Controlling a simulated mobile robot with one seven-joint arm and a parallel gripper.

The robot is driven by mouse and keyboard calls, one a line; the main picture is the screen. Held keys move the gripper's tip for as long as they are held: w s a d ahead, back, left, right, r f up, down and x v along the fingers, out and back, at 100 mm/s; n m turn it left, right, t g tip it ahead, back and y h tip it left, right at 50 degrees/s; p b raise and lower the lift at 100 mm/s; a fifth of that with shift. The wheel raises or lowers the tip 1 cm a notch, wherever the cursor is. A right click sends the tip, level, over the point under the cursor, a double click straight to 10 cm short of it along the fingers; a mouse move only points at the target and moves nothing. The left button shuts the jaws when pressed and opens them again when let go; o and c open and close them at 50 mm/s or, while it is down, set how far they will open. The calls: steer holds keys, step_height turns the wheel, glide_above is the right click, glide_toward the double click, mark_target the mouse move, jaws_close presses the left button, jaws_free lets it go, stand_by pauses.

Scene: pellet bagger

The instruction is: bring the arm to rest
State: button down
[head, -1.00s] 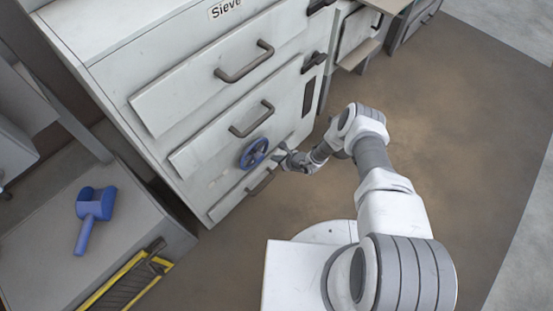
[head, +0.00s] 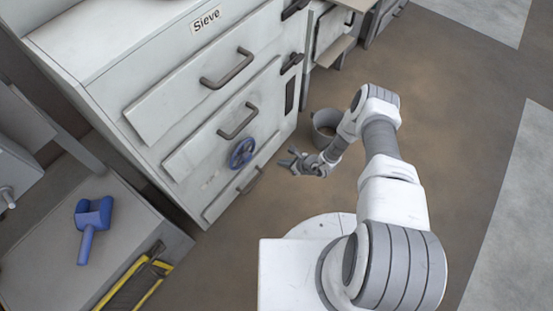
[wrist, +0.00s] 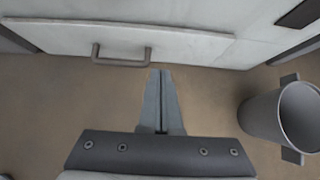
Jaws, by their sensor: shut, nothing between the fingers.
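My gripper (head: 288,161) is shut and empty in the head view, in open air above the floor, a little to the right of the cabinet front and its blue handwheel. In the wrist view my gripper (wrist: 161,72) shows as two grey fingers pressed together, pointing toward the lowest drawer (wrist: 190,40) with its handle (wrist: 121,60). The fingers are apart from the handle. My arm is bent out over the floor.
The grey Sieve cabinet (head: 150,65) has drawer handles and a blue handwheel (head: 242,153). A grey bucket (head: 324,128) stands on the floor behind my wrist; it also shows in the wrist view (wrist: 262,117). A blue scoop (head: 93,215) lies on a bench at left. Floor at right is clear.

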steer(key=shift+s+d+r, duration=0.25)
steer(key=shift+d+r, duration=0.05)
